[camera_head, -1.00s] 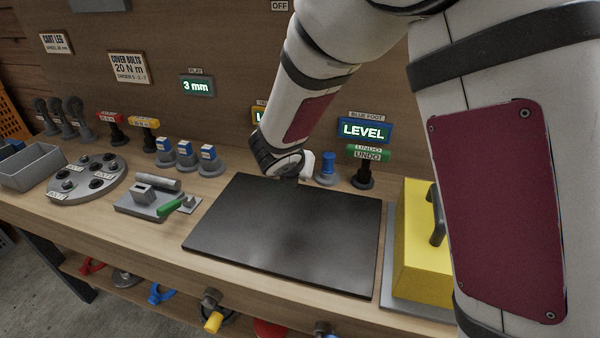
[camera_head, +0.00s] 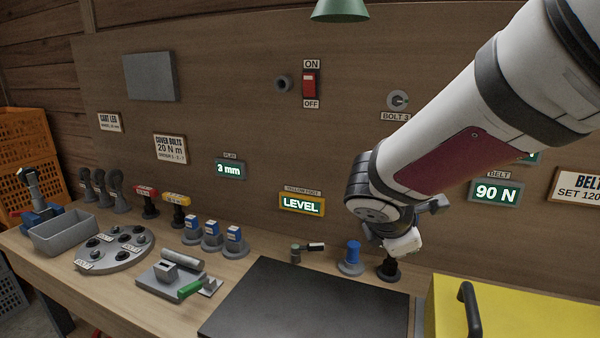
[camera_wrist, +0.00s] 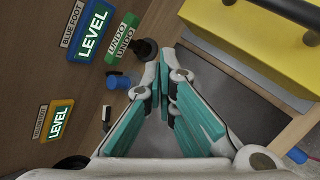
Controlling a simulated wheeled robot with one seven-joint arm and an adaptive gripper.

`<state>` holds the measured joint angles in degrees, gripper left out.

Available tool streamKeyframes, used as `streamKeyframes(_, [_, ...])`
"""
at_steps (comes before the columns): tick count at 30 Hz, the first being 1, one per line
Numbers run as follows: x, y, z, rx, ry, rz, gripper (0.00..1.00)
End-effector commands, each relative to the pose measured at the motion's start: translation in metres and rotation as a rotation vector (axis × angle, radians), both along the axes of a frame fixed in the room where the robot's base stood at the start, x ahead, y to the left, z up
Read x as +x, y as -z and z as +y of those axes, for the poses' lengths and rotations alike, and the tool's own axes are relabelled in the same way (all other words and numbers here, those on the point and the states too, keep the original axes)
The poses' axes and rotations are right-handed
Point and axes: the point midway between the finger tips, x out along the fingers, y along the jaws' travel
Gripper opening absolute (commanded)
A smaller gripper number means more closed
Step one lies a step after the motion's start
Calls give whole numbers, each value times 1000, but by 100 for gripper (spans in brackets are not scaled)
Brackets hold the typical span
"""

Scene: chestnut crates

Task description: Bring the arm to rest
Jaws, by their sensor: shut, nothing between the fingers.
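My gripper (camera_wrist: 165,68) is shut and empty in the wrist view, its teal-padded fingers meeting at the tips. In the head view my gripper (camera_head: 402,245) is at the end of the raised arm, which comes in from the upper right. It hangs in front of the back panel, above the bench's rear edge, close to a black post (camera_head: 389,268). The gripper and arm hide part of the panel behind them.
A dark mat (camera_head: 300,300) lies bare on the bench. A yellow box (camera_head: 500,305) with a black handle stands to its right. A blue-topped foot (camera_head: 352,256) stands behind the mat. Tools and a grey bin (camera_head: 70,235) fill the left side.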

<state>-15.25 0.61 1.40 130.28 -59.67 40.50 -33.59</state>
Motion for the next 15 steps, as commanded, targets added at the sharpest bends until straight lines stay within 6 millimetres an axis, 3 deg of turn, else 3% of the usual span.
streamKeyframes(3, [-50,-24,-26,177,278,-79,0])
streamKeyframes(7, [-105,-38,-40,379,572,-150,0])
streamKeyframes(11, [-158,-46,-40,591,852,-206,0])
streamKeyframes(15, [-206,-49,-26,813,1113,-242,0])
